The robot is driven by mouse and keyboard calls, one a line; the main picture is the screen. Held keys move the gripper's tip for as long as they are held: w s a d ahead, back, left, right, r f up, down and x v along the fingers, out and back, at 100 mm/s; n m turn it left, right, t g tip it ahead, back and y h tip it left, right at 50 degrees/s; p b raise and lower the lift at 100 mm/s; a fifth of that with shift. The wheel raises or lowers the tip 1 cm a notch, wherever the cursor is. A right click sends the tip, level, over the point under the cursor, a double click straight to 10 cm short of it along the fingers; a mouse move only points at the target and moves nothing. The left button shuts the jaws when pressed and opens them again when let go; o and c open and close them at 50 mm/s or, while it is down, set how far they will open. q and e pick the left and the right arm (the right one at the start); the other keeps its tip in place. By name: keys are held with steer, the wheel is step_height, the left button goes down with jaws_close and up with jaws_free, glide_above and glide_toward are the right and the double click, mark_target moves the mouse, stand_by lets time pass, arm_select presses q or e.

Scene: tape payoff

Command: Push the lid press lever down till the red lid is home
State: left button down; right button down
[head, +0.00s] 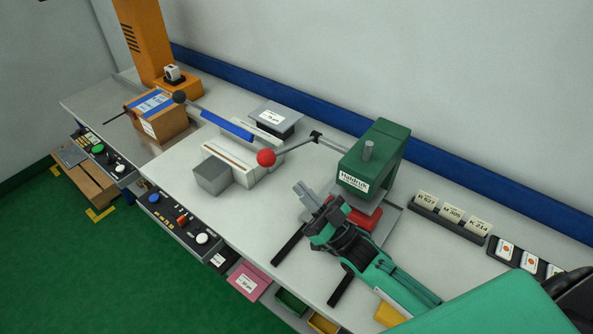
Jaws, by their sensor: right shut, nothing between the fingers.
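The lid press (370,160) is a green block with a grey plunger rod on top, at the right of the bench. Its lever (296,147) reaches out to the left and ends in a red ball knob (265,157). The red lid (362,220) shows under the press head, partly hidden behind my right gripper, so I cannot tell how it is seated. My right gripper (306,194) is shut and empty in front of the press, to the right of and nearer than the knob, apart from it. My left gripper is out of view.
A grey block (213,175) and a white fixture (243,160) stand left of the knob. Two dark rails (288,247) lie at the front edge. Label cards (451,214) stand to the right. A cardboard box (157,115) sits far left.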

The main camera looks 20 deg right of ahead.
mark_target(271, 162)
steer(key=w+a+r, duration=0.1)
steer(key=w, duration=0.1)
steer(key=w+a+r, duration=0.1)
steer(key=w+a, duration=0.1)
steer(key=w+a+r, duration=0.1)
steer(key=w, duration=0.2)
steer(key=shift+a, duration=0.25)
steer(key=shift+w+a+f+b, duration=0.1)
steer(key=shift+w+f+b, duration=0.1)
steer(key=shift+f+b, duration=0.45)
steer(key=shift+f, duration=0.15)
